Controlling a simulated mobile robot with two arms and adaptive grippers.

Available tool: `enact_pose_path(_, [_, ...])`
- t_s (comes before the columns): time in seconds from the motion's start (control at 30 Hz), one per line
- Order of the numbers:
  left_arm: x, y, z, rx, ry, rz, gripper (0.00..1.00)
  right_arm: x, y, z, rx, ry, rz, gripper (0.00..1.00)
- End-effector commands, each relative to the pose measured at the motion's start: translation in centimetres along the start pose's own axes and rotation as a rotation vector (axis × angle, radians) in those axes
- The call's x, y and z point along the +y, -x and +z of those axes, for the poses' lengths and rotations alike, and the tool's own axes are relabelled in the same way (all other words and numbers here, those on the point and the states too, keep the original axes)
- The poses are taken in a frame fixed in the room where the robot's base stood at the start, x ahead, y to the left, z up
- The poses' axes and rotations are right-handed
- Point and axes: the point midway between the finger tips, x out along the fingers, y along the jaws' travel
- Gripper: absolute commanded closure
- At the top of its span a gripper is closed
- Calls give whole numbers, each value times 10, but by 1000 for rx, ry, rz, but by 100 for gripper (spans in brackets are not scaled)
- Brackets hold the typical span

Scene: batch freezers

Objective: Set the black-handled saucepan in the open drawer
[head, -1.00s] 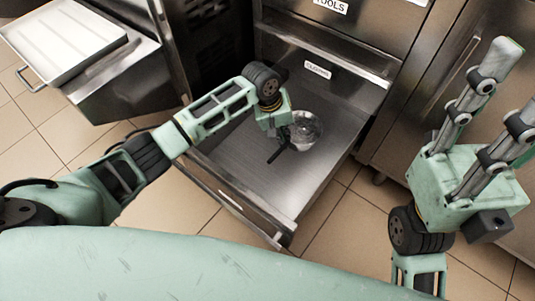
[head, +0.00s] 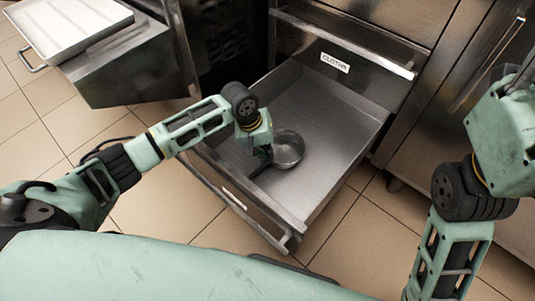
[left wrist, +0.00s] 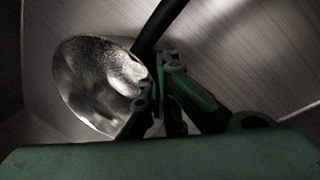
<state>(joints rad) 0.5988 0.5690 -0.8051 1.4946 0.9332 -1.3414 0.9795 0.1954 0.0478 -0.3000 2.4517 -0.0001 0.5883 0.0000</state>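The saucepan (head: 289,147) has a round metal bowl and a black handle. It is inside the walls of the open drawer (head: 325,120), toward the left side; I cannot tell whether it touches the drawer floor. My left gripper (head: 262,153) is at the handle side of the bowl.
The drawer front bears a handle bar (head: 238,205). A label (head: 334,62) is on the cabinet face behind the drawer. A metal tray (head: 70,35) lies on another pulled-out unit at the upper left. The drawer's right half is empty.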

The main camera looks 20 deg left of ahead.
Motion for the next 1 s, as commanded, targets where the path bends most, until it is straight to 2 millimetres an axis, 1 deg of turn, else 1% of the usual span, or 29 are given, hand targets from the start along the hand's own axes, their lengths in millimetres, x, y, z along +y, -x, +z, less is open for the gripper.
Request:
enact_pose_path(0.27, [0,0,0,0,1,1,100,0,-1,1,-4,-1,2,60])
enact_pose_path(0.37, [0,-2,0,0,0,0,93,0,1,1,-7,-1,3,60])
enact_pose_path(0.53, [0,-2,0,0,0,0,78,0,1,1,-8,-1,3,60])
enact_pose_path(0.57, [0,-2,0,0,0,0,77,0,1,1,-8,-1,3,60])
enact_pose_path(0.87, [0,-1,0,1,0,0,77,0,2,1,-8,-1,3,60])
enact_pose_path(0.9, [0,1,-1,2,-1,0,77,0,4,2,-9,-2,3,60])
enact_pose_path(0.97, [1,9,0,1,0,0,77,0,-5,1,-1,-1,1,60])
enact_pose_path(1.0, [1,14,0,1,0,-1,77,1,-5,1,-6,-1,3,60])
